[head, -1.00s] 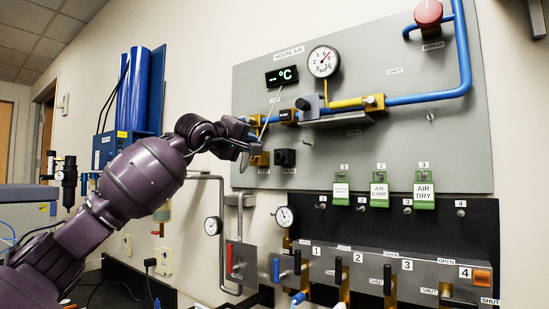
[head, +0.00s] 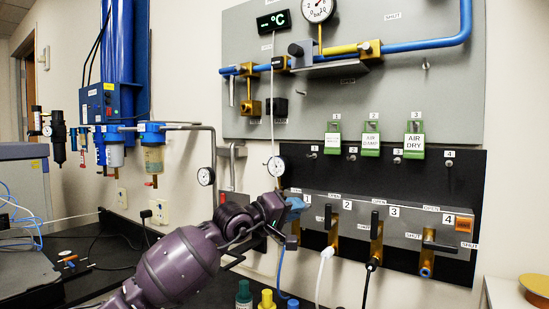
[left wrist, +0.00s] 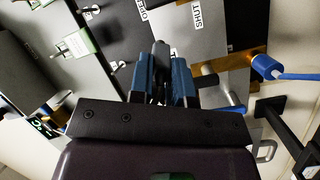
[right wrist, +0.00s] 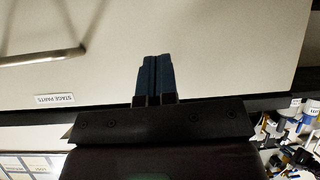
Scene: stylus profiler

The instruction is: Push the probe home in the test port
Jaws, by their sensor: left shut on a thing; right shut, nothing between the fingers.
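My left gripper (head: 293,207) is shut on a slim dark piece, apparently the probe (left wrist: 160,58), which sticks out between the blue fingers (left wrist: 163,82) towards the panel. The fingers hide most of it. The gripper is in front of the manifold's left end, by station 1. A thin pale cable (head: 272,110) runs from the °C display (head: 273,22) down towards this gripper; its lower end is hard to see. I cannot pick out the test port for sure.
The manifold (head: 400,229) has black levers and hoses in front. A small gauge (head: 276,166) is just above the left gripper. Green tags (head: 371,143) hang above. Several bottles, such as a yellow-topped one (head: 267,299), stand on the bench below.

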